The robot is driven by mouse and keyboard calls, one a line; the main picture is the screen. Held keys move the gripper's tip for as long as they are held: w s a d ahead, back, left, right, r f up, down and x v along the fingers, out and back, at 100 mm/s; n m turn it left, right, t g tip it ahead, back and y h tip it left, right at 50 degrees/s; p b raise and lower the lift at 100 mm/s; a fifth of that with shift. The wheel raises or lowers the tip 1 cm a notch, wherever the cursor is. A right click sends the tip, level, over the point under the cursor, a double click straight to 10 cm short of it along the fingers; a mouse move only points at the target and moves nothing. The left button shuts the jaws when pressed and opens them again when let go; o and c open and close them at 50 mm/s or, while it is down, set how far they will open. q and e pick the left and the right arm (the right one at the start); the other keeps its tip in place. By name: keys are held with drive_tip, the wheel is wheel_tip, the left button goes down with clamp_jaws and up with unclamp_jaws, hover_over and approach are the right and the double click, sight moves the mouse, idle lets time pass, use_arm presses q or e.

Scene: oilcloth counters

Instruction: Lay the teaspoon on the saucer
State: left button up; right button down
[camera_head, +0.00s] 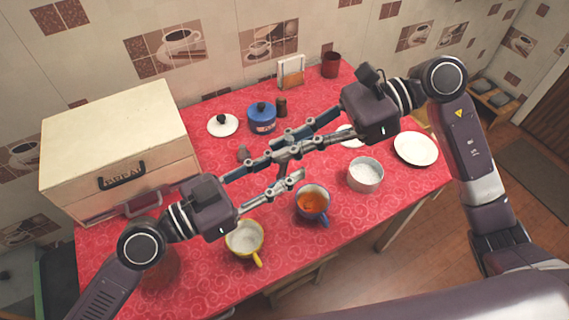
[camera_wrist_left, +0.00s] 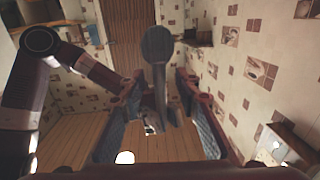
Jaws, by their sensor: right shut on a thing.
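The teaspoon shows in the left wrist view as a dark spoon (camera_wrist_left: 159,45), its round bowl upward and its handle running down between my left fingers. My left gripper (camera_head: 285,167) is open, its fingers apart on either side of the spoon; it also shows in the left wrist view (camera_wrist_left: 158,82). My right gripper (camera_head: 277,148) meets it above the middle of the table and is shut on the teaspoon. In the head view the fingers overlap and mostly hide the spoon. A small white dish (camera_head: 348,135), apparently the saucer, lies partly hidden behind my right gripper.
The red patterned table (camera_head: 190,270) holds a cup of orange-brown drink (camera_head: 311,201), a yellow-handled cup (camera_head: 244,239), a white-and-grey pot (camera_head: 365,174) and a white plate (camera_head: 416,149). Behind are a blue pot (camera_head: 262,119) and white lid (camera_head: 222,125). A cream bread box (camera_head: 120,140) stands left.

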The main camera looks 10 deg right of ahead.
use_arm(q)
drive_tip(key=shift+w+d, duration=0.1)
drive_tip(key=shift+d, duration=0.15)
drive_tip(key=shift+c, duration=0.5)
clamp_jaws()
use_arm(e)
drive_tip(key=c, duration=2)
unclamp_jaws()
drive_tip(key=shift+o, duration=0.2)
